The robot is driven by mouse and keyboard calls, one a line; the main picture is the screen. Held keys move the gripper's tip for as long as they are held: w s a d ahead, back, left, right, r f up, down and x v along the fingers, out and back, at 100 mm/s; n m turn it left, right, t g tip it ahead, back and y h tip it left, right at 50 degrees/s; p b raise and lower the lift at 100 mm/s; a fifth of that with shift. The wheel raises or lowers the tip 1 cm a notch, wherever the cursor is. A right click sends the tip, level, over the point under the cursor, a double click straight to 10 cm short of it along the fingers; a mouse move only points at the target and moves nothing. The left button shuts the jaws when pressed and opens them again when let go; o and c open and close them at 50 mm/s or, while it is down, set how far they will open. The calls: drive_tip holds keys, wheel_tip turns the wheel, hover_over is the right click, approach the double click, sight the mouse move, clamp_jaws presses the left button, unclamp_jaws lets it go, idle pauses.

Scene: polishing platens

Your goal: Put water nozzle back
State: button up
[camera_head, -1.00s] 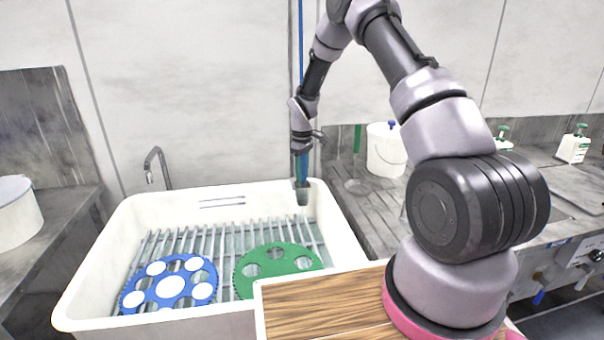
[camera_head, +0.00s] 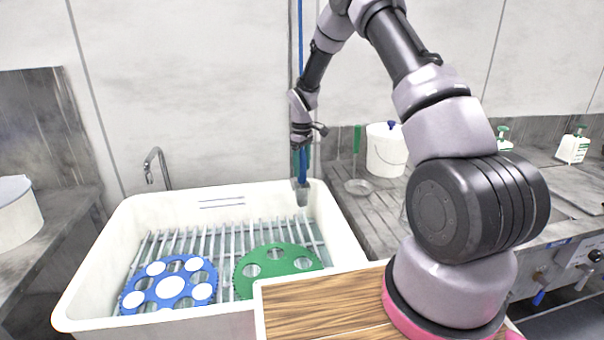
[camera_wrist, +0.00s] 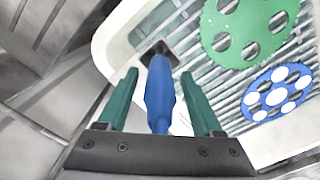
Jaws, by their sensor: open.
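The water nozzle (camera_wrist: 159,92) is a blue wand with a grey square head, and in the wrist view it lies between the two green fingers of my gripper (camera_wrist: 163,88). The fingers are apart, with a gap on each side of the nozzle. In the head view the nozzle (camera_head: 302,170) hangs upright at the back right corner of the white sink, grey head down at rim height. My gripper (camera_head: 301,155) is just above it, around its upper part. A blue hose (camera_head: 300,30) runs up along the wall above.
The white sink (camera_head: 90,250) holds a rack with a blue platen (camera_head: 170,287) and a green platen (camera_head: 277,263). A white bucket (camera_head: 384,152) and a green-handled tool (camera_head: 357,140) are on the counter to the right. A wooden top (camera_head: 330,305) is in front.

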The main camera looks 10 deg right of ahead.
wheel_tip(320, 180, up, 9)
drive_tip(key=s+d+r+m+t, duration=0.25)
drive_tip(key=s+r, duration=0.45)
drive_tip(key=r, duration=0.4)
drive_tip(key=s+d+r+m+t, duration=0.1)
drive_tip(key=s+r+m, duration=0.2)
drive_tip(key=s+r, duration=0.6)
drive_tip(key=s+d+r+m+t+y, duration=0.1)
drive_tip(key=s+r+m+t, duration=0.1)
drive_tip(key=s, duration=0.8)
drive_tip(key=s+d+r+m+t+y, duration=0.1)
drive_tip(key=s+r+m, duration=0.4)
drive_tip(key=s, duration=0.5)
drive_tip(key=shift+d+r+m+t, duration=0.15)
drive_tip(key=shift+r+m+t, duration=0.1)
drive_tip(key=shift+m+t, duration=0.1)
drive_tip(key=shift+s+d, duration=0.1)
